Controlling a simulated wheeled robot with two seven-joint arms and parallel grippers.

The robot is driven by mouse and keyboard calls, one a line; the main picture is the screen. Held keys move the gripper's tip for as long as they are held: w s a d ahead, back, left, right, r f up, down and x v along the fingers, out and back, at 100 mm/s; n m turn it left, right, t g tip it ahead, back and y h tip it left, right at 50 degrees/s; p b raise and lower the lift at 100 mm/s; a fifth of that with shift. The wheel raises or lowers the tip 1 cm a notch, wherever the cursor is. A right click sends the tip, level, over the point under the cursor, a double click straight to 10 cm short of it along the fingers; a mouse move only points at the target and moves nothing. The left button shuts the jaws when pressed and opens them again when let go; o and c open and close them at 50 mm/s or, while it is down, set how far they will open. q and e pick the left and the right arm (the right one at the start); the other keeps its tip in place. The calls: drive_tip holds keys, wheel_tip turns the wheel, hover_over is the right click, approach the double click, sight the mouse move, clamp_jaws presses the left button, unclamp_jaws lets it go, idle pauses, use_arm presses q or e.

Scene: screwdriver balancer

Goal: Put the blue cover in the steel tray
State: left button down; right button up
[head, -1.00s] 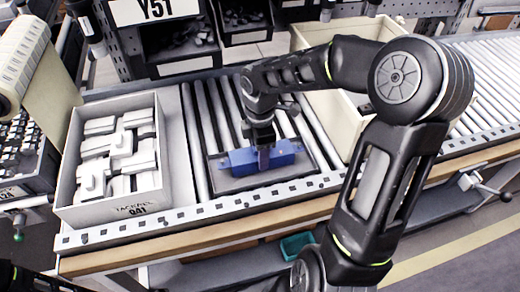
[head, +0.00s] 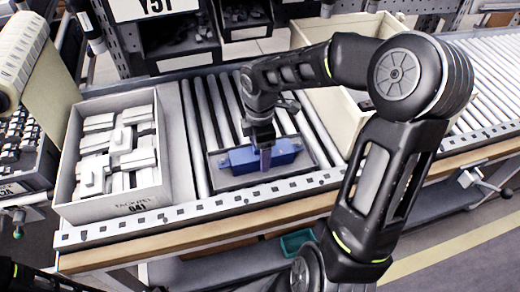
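The blue cover (head: 284,151) is a long blue piece lying lengthwise over the steel tray (head: 304,172), within the tray's outline as seen from the head. The tray is a shallow dark grey tray on the roller conveyor. My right gripper (head: 264,158) comes down from above at the middle of the cover, fingers pointing down. A finger overlaps the cover's front face. The fingers are small and partly hidden, so I cannot tell whether they are closed on it. My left gripper is not in view; only a bit of dark arm shows at the lower left.
A bin of white boxes (head: 66,190) stands left of the tray on the conveyor. A large cream box (head: 336,108) stands behind and right of it. Bare rollers (head: 192,120) lie between the bin and the tray. Shelves with dark bins stand behind.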

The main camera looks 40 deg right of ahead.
wheel_tip(320, 180, up, 8)
drive_tip(key=shift+f, duration=0.1)
idle(0.4)
idle(0.4)
